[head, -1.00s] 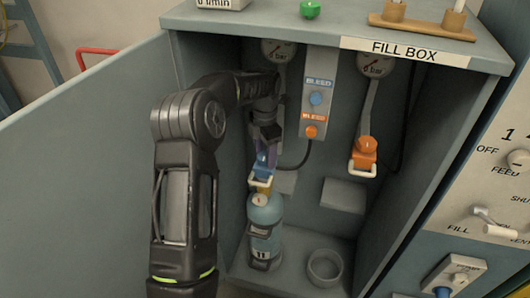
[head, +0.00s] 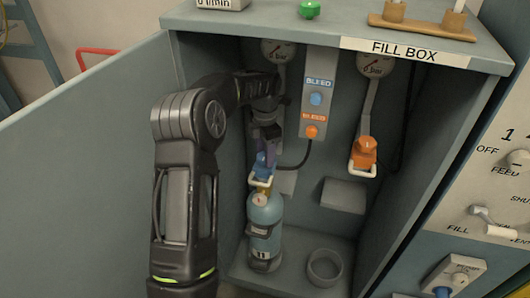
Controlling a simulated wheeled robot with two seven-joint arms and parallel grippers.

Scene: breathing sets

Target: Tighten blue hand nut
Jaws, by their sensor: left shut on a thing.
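The blue hand nut (head: 262,161) sits on the connector above the valve of a blue cylinder (head: 264,217) in the left part of the fill box. A cream yoke (head: 261,182) surrounds the cylinder's valve just below the nut. My left gripper (head: 266,152) points down from above and is shut on the blue hand nut. Its fingers hide part of the nut. The cylinder stands upright with a small gauge near its top. My right gripper is not in view.
An orange connector (head: 364,152) with its own cream yoke hangs at the right. Blue (head: 316,99) and orange (head: 312,131) bleed knobs are on the centre panel. An empty cup holder (head: 325,267) is on the floor. The door (head: 90,170) stands open at left.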

